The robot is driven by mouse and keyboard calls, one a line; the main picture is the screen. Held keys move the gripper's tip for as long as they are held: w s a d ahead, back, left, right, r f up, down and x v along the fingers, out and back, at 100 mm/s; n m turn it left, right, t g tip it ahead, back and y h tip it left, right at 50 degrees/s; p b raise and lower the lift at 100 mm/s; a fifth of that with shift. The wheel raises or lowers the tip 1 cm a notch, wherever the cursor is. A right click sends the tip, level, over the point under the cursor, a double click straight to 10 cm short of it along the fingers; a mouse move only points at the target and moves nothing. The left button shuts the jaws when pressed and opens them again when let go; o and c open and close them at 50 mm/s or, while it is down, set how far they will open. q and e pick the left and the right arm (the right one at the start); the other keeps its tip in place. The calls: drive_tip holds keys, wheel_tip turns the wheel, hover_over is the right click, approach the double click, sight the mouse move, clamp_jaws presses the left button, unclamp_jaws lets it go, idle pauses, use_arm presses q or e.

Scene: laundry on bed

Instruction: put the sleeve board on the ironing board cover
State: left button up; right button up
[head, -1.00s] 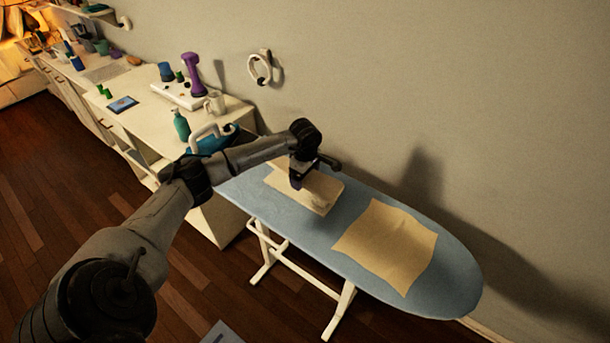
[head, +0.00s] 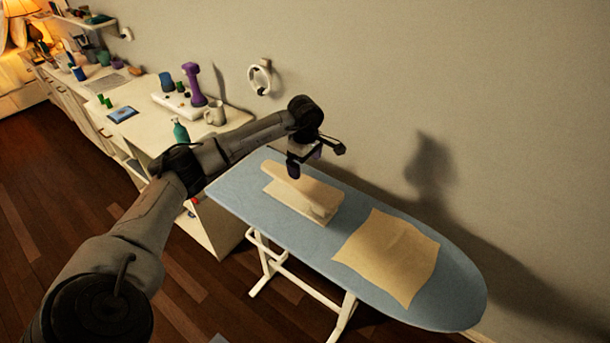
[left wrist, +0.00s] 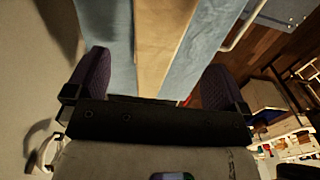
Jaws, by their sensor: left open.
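The sleeve board (head: 303,193), a pale wooden piece with a narrow top over a base, rests on the blue ironing board cover (head: 265,215), left of the tan cloth. My left gripper (head: 307,168) is open and empty above the sleeve board, apart from it in the head view. In the left wrist view the sleeve board (left wrist: 165,40) runs between the two spread fingers of my left gripper (left wrist: 155,85), with the blue ironing board cover (left wrist: 108,35) on both sides. My right gripper is not in view.
A tan cloth (head: 388,255) lies flat on the right part of the ironing board. The wall is close behind the board.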

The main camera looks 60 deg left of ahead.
use_arm(q)
drive_tip(key=w+d+f+t+h, duration=0.2)
drive_tip(key=d+h, duration=0.2)
drive_tip(key=d, duration=0.6)
drive_tip(key=w+d+f+t+h, duration=0.2)
drive_tip(key=w+d+h, duration=0.1)
drive_tip(key=d, duration=0.7)
drive_tip(key=s+d+r+n+t+h, duration=0.1)
drive_tip(key=d+r+n+t+h, duration=0.1)
drive_tip(key=d+n+t+h, duration=0.4)
drive_tip(key=s+d+r+n+t+h, duration=0.1)
drive_tip(key=d+r+n+t, duration=0.1)
drive_tip(key=d+n, duration=0.5)
drive_tip(key=s+a+f+n+t+y, duration=0.15)
drive_tip(key=s+f+n+y, duration=0.25)
drive_tip(key=n+y, duration=0.55)
drive_tip(key=s+a+f+n+t+y, duration=0.1)
drive_tip(key=s+f+n+t+y, duration=0.3)
drive_tip(key=n, duration=1.1)
drive_tip(key=s+d+f+n+g, duration=0.1)
drive_tip(key=s+f+n+g, duration=0.2)
drive_tip(key=s, duration=0.4)
drive_tip(key=s+d+f+n+g, duration=0.1)
drive_tip(key=s+f+n+g, duration=0.2)
drive_tip(key=s+g, duration=0.3)
drive_tip(key=s+d+f+n+g, duration=0.2)
drive_tip(key=s+f+n+g, duration=0.2)
drive_tip(key=s, duration=0.5)
drive_tip(key=shift+f+g, duration=0.2)
drive_tip(key=shift+g, duration=0.25)
